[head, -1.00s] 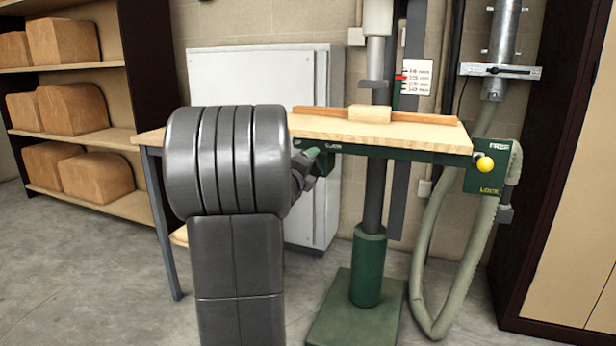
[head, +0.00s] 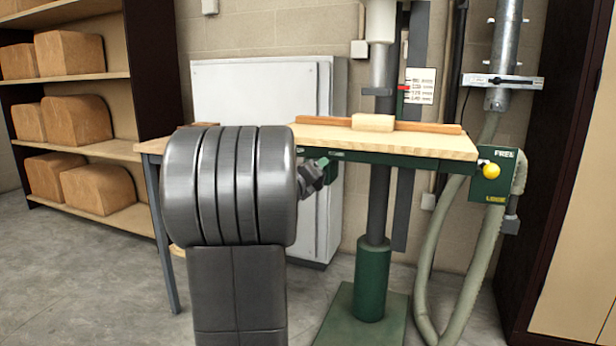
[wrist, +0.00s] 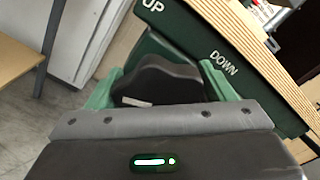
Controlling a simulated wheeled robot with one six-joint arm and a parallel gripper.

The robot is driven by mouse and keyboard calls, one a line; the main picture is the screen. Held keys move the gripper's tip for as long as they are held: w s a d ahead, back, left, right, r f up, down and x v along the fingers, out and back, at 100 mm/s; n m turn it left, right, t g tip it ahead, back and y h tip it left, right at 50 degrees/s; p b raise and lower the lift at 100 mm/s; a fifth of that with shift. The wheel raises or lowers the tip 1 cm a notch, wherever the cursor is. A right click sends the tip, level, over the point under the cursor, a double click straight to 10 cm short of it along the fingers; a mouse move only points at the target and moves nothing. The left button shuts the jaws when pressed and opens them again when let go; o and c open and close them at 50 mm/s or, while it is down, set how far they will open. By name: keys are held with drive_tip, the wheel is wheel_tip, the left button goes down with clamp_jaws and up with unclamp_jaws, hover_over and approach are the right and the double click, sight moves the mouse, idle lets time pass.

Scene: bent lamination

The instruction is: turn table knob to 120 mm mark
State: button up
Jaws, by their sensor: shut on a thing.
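The black table knob (wrist: 158,80) shows in the wrist view, under the green table edge marked UP and DOWN. My gripper (wrist: 160,92) has its green fingers on either side of the knob and is shut on it. In the head view my arm hides the knob; a green fingertip shows near the table's front edge. The wooden drill-press table (head: 390,138) stands on a dark column. The white scale card (head: 420,86) behind it has a red pointer (head: 403,88) near its middle; its figures are too small to read surely.
A wooden fence and pale block (head: 373,122) sit on the table. A yellow-knobbed lever (head: 491,171) is on a green FREE/LOCK plate at the right. A grey hose (head: 428,250) hangs beside the column. A grey cabinet (head: 255,95) stands behind; shelves with brown blocks (head: 75,120) are left.

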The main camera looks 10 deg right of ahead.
drive_tip(key=shift+o, duration=0.2)
drive_tip(key=shift+s+d+r, duration=0.2)
drive_tip(key=shift+d+r, duration=0.15)
drive_tip(key=shift+r, duration=0.25)
drive_tip(key=o, duration=0.6)
drive_tip(key=shift+c, duration=0.2)
drive_tip(key=o, duration=0.4)
drive_tip(key=shift+s+d, duration=0.15)
drive_tip(key=shift+c, duration=0.2)
drive_tip(key=shift+a+f, duration=0.25)
drive_tip(key=shift+f, duration=0.1)
drive_tip(key=shift+a+f, duration=0.1)
drive_tip(key=p+v, duration=0.1)
drive_tip(key=v, duration=0.6)
drive_tip(key=p+v, duration=0.1)
drive_tip(key=v, duration=0.5)
drive_tip(key=shift+s+a+r, duration=0.2)
drive_tip(key=shift+s, duration=0.1)
